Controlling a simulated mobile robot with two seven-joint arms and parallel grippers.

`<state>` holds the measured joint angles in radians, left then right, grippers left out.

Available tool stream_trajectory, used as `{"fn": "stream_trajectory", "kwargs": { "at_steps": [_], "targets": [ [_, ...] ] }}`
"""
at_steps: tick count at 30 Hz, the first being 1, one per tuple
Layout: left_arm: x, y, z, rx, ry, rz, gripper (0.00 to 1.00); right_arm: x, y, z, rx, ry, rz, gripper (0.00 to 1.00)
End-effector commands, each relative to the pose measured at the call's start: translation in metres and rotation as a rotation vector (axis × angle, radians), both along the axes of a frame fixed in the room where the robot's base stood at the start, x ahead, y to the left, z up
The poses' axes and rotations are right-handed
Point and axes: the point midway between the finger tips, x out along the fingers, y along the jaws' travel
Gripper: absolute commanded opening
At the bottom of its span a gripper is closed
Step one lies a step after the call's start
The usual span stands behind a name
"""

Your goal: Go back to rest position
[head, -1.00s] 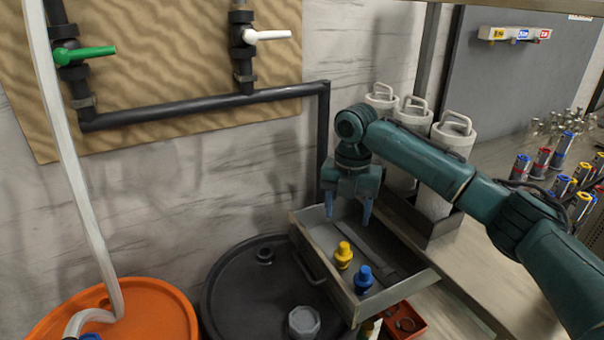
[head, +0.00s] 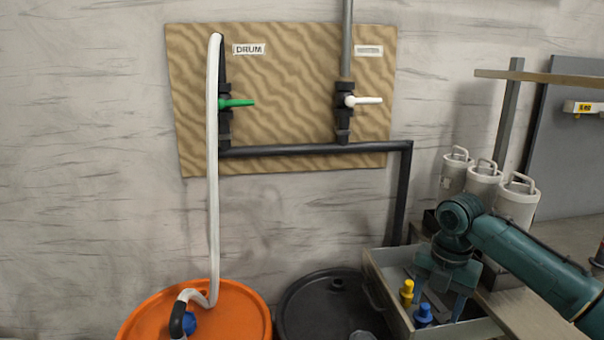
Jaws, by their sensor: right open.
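My right gripper (head: 440,302) shows at the lower right in the head view, at the end of my teal right arm. It points down over an open grey drawer (head: 383,275). Its two blue-grey fingers are apart, with nothing visible held between them. A yellow-topped piece (head: 406,293) and a blue-topped piece (head: 423,315) are in the drawer, close to the left of the fingers. Whether the fingers touch the drawer floor cannot be told. My left gripper is not in view.
An orange drum (head: 240,305) with a white hose (head: 213,180) and a black drum (head: 320,295) stand left of the drawer. Several pale canisters (head: 515,205) stand behind my right arm. Pipes with a green valve handle (head: 238,103) and a white valve handle (head: 368,100) are on the wall.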

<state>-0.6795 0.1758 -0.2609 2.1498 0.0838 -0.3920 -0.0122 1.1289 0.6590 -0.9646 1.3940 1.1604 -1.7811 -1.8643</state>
Motion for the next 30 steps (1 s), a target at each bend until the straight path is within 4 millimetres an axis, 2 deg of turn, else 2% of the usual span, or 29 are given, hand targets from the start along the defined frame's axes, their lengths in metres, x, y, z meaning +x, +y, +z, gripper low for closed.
{"fn": "stream_trajectory", "kwargs": {
  "at_steps": [1,5,10,15,19,24,26,30],
  "targets": [
    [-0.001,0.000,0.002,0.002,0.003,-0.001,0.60,-0.004,0.013,-0.017,0.019,-0.004,-0.022,0.59],
    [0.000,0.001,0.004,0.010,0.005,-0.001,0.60,-0.009,0.040,-0.050,0.077,-0.047,-0.121,0.59],
    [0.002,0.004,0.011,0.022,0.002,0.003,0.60,-0.025,0.082,-0.096,0.197,-0.099,-0.294,0.59],
    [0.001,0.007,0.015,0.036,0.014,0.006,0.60,-0.059,0.132,-0.140,0.397,-0.137,-0.574,0.59],
    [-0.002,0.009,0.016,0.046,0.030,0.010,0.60,-0.090,0.160,-0.160,0.574,-0.146,-0.844,0.59],
    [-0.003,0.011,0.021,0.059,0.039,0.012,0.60,-0.135,0.172,-0.169,0.797,-0.138,-1.222,0.59],
    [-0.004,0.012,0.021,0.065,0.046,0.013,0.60,-0.152,0.169,-0.169,0.868,-0.136,-1.358,0.59],
    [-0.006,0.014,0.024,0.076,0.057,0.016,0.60,-0.190,0.152,-0.163,1.017,-0.142,-1.646,0.59]
  ]
}}
